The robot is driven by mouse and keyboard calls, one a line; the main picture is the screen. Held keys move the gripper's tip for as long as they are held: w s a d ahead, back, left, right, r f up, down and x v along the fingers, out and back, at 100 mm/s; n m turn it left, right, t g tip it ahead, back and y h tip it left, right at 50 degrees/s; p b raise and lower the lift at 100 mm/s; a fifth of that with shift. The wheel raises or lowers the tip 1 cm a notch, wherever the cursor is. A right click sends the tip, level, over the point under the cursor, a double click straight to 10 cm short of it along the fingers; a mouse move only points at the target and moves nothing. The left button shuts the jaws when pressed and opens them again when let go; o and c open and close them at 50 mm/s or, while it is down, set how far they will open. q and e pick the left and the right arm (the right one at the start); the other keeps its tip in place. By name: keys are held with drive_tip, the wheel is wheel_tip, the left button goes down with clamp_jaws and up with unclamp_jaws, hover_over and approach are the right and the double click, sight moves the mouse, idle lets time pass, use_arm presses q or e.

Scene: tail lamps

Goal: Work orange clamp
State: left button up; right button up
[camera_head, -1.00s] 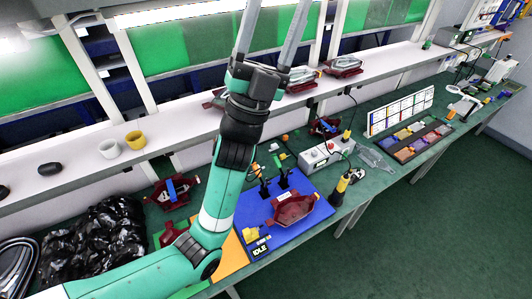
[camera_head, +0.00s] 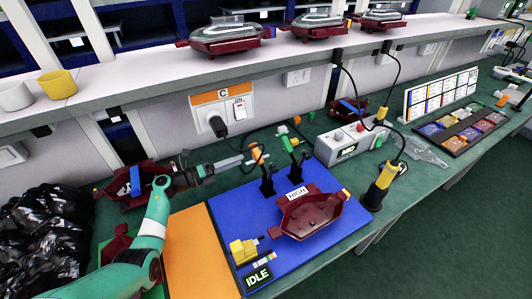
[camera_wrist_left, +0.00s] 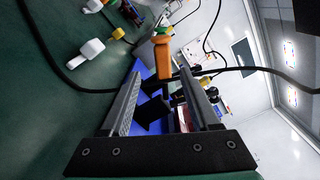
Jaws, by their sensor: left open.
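The orange clamp is a black toggle clamp with an orange handle (camera_head: 256,153), standing upright at the back of the blue board (camera_head: 235,213). A similar clamp with a green handle (camera_head: 287,144) stands to its right. My left gripper (camera_head: 246,162) reaches in from the left, open and empty, its fingertips beside the orange handle. In the left wrist view, the orange handle (camera_wrist_left: 162,58) shows beyond and between the spread fingers (camera_wrist_left: 160,112). I cannot tell whether a finger touches it. A dark red lamp housing (camera_head: 308,213) lies on the board in front of the clamps. My right gripper is not in view.
A grey control box (camera_head: 345,145) and a yellow-black tool (camera_head: 383,183) stand right of the board. A yellow block (camera_head: 243,250) lies at the board's front left. A black bag (camera_head: 45,240) lies at far left. A black cable crosses the wrist view.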

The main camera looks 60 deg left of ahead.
sight(260, 154)
use_arm(q)
drive_tip(key=w+b, duration=0.1)
drive_tip(key=w, duration=0.2)
drive_tip(key=w+d+b, duration=0.1)
drive_tip(key=w+b, duration=0.1)
drive_tip(key=w, duration=0.2)
drive_tip(key=w+d+b, duration=0.1)
drive_tip(key=w+b, duration=0.1)
drive_tip(key=w, duration=0.2)
drive_tip(key=shift+w+r, duration=0.1)
drive_tip(key=shift+w, duration=0.05)
clamp_jaws()
idle(1.0)
